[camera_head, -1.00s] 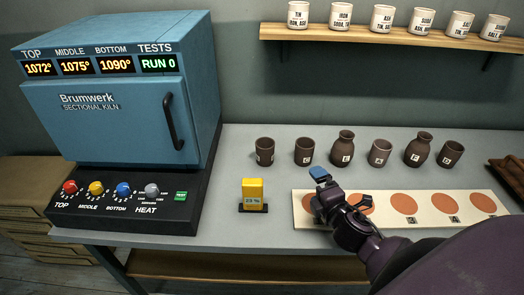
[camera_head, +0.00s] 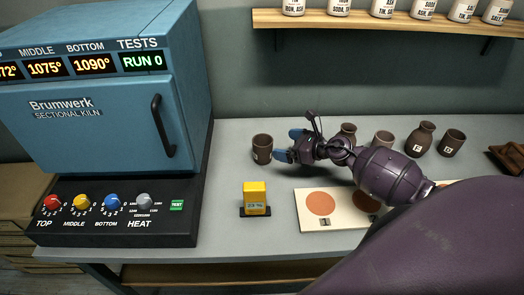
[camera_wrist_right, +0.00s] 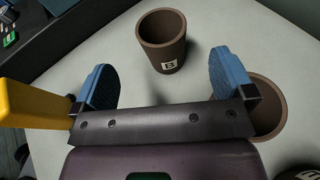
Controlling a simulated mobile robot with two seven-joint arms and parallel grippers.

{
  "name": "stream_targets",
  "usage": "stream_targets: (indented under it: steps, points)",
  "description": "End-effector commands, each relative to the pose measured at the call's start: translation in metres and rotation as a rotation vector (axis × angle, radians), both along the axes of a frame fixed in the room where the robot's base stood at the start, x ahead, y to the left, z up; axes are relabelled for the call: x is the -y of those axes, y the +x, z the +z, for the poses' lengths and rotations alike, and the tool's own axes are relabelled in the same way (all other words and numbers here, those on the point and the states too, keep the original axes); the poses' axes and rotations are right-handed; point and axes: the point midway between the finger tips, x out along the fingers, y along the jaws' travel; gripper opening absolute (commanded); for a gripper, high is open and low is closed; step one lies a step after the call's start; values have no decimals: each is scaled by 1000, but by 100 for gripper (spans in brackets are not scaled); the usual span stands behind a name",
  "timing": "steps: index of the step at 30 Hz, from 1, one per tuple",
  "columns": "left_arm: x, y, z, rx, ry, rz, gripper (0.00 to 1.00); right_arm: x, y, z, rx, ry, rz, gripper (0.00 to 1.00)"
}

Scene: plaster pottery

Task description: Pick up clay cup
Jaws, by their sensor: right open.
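A brown clay cup (camera_head: 262,149) with a white letter label stands upright at the left end of a row of pots. In the right wrist view the cup (camera_wrist_right: 162,45) stands just beyond my fingertips, roughly midway between them, apart from both. My right gripper (camera_head: 288,145) is open and empty, just right of that cup. Its two blue fingers show spread in the right wrist view (camera_wrist_right: 165,82). A second brown cup (camera_wrist_right: 268,110) stands close behind the right finger, partly hidden; in the head view my gripper hides it. My left gripper is not in view.
More brown pots, including a vase (camera_head: 421,138) and a cup (camera_head: 452,143), stand to the right. A yellow block-like device (camera_head: 255,197) stands in front of the cup. The blue kiln (camera_head: 95,105) is to the left. A board with orange discs (camera_head: 304,222) lies in front.

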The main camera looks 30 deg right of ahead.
Motion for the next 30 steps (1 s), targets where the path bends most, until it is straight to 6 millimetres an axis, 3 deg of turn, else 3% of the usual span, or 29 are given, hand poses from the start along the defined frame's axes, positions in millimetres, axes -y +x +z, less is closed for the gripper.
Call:
stream_targets:
  steps: [11,21,30]
  points:
    - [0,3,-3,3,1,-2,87,-12,26,-9,0,4,-2,100]
    - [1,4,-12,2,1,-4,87,-28,62,-22,-1,4,-3,100]
    - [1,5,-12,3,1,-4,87,-30,66,-22,0,5,-3,100]
